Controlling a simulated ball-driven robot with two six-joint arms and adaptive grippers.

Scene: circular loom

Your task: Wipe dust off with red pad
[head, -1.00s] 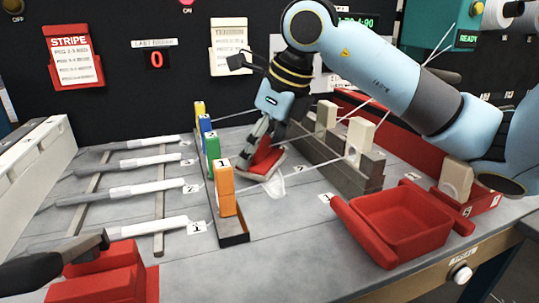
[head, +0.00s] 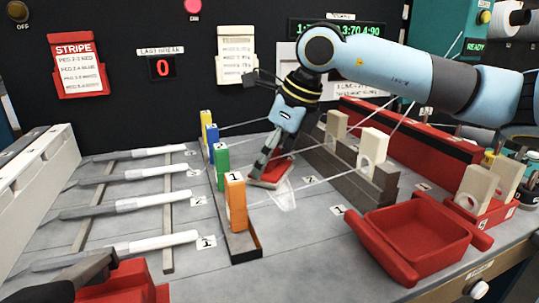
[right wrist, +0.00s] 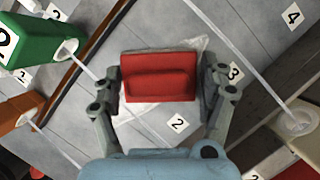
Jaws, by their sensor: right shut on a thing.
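The red pad (head: 272,171) is held low at the table surface, between the row of coloured pegs and the grey slotted rail. In the right wrist view the red pad (right wrist: 158,78) lies crosswise between the fingers. My right gripper (head: 268,166) points down and is shut on it; the fingers (right wrist: 162,85) hold its two ends. A pale, translucent dusty patch (head: 286,196) shows in front of the pad; in the right wrist view the patch (right wrist: 198,46) shows around the pad's edges. I cannot tell whether the pad presses on the table.
Orange (head: 235,203), green (head: 221,166), blue and yellow pegs stand left of the pad. Taut white threads run past the gripper. Pale blocks (head: 373,146) stand on the rail to the right. A red tray (head: 415,240) sits front right.

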